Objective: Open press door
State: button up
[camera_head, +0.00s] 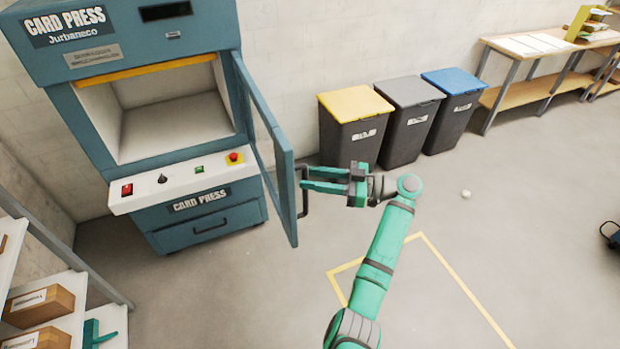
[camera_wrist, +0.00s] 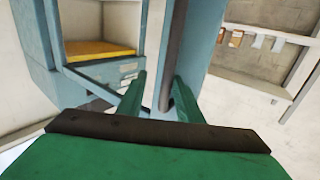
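The card press (camera_head: 160,110) is a blue cabinet at the left of the head view. Its door (camera_head: 268,150) is hinged on the right side and stands swung wide open, baring the white chamber (camera_head: 172,125). A dark bar handle (camera_head: 304,203) is on the door's outer face. My gripper (camera_head: 304,179) is at this handle. In the wrist view the fingers (camera_wrist: 160,84) stand apart, one on each side of the dark handle bar (camera_wrist: 173,55), with a visible gap at the left finger. The door panel (camera_wrist: 205,40) shows just behind the bar.
Bins with yellow (camera_head: 355,103), grey (camera_head: 409,91) and blue (camera_head: 453,81) lids stand along the wall behind my arm. A shelf with boxes (camera_head: 40,305) is at lower left. A workbench (camera_head: 540,43) is at far right. The floor right of the door is mostly clear.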

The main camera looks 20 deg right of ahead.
jog(key=v, duration=1)
dwell(0.3)
